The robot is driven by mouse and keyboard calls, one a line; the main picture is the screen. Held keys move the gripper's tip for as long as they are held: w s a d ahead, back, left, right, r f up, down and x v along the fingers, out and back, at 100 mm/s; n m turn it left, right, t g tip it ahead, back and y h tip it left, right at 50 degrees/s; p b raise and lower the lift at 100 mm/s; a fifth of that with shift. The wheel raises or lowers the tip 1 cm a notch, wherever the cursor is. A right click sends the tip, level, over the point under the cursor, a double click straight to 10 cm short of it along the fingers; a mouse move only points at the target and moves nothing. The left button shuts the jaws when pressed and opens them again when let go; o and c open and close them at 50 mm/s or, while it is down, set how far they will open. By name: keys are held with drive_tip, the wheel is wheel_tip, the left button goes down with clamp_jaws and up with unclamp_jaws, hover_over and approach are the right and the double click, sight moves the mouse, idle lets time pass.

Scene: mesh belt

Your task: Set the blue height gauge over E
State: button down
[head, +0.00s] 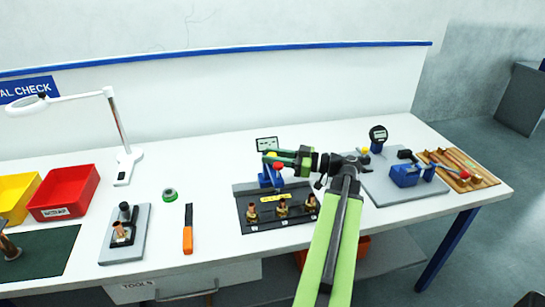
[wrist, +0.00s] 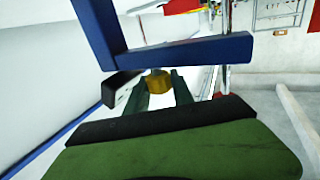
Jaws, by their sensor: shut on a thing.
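My gripper (head: 273,158) is shut on the gauge's knob. Three copper and brass pieces (head: 282,207) stand in a row along the front of the plate, each by a small white label. The letters are too small to read, so I cannot tell which is E. I cannot tell whether the gauge's foot touches the plate.
To the right is a grey plate (head: 385,206) with blue fixtures and a dial gauge (head: 378,136). An orange-handled tool (head: 188,230) and a green tape roll (head: 169,195) lie left. The table between them is clear.

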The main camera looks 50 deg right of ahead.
drive_tip(key=shift+s+d, duration=0.4)
drive_tip(key=shift+d, duration=0.2)
drive_tip(key=c, duration=1.4)
unclamp_jaws()
drive_tip(key=shift+o, duration=0.2)
drive_tip(key=shift+s+d, duration=0.1)
drive_tip(key=shift+s, duration=0.05)
drive_tip(key=v, duration=1.7)
drive_tip(key=shift+s, duration=0.1)
